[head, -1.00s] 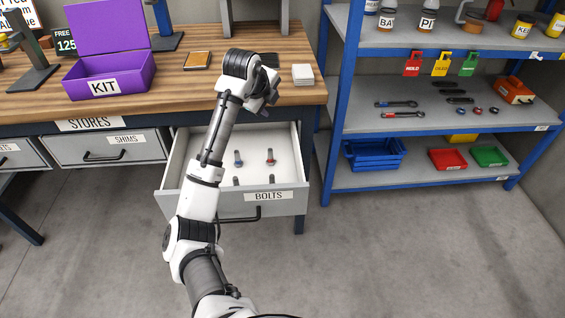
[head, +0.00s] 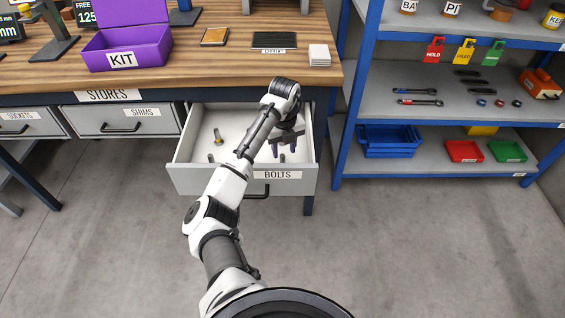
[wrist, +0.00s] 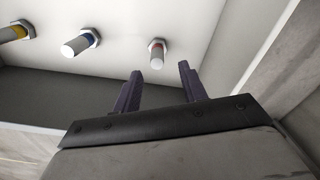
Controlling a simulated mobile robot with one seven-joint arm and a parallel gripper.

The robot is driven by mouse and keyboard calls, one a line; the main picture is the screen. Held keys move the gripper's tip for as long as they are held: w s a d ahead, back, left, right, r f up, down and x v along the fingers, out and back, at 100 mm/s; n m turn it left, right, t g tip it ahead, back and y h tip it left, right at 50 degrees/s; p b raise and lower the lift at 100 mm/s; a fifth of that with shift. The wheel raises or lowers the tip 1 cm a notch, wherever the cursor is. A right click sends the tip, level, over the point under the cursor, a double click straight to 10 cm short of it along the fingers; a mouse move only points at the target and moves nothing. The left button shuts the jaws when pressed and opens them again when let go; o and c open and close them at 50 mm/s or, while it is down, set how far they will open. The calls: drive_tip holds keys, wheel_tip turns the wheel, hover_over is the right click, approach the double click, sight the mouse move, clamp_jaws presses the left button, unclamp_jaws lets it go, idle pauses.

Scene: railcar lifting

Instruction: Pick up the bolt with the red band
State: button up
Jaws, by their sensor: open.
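The bolt with the red band (wrist: 157,53) is in the wrist view, in the pale drawer, its grey shank towards me. My gripper (head: 283,150) is open over the right part of the BOLTS drawer (head: 191,178). In the wrist view the two dark purple fingers of my gripper (wrist: 160,67) are apart and empty, with the red-banded bolt just beyond the gap between their tips. A blue-banded bolt (wrist: 82,42) and a yellow-banded bolt (wrist: 17,32) are to its left.
The drawer is pulled out under the wooden bench (head: 215,72). A purple KIT box (head: 126,48) is on the bench. A blue-framed shelf (head: 350,110) stands to the right. The floor in front is clear.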

sight(283, 155)
drive_tip(key=f, duration=0.2)
drive_tip(key=f+p, duration=0.1)
drive_tip(key=f, duration=0.2)
drive_tip(key=shift+w+a, duration=0.15)
drive_tip(key=shift+a, duration=0.05)
drive_tip(key=shift+r, duration=0.1)
clamp_jaws()
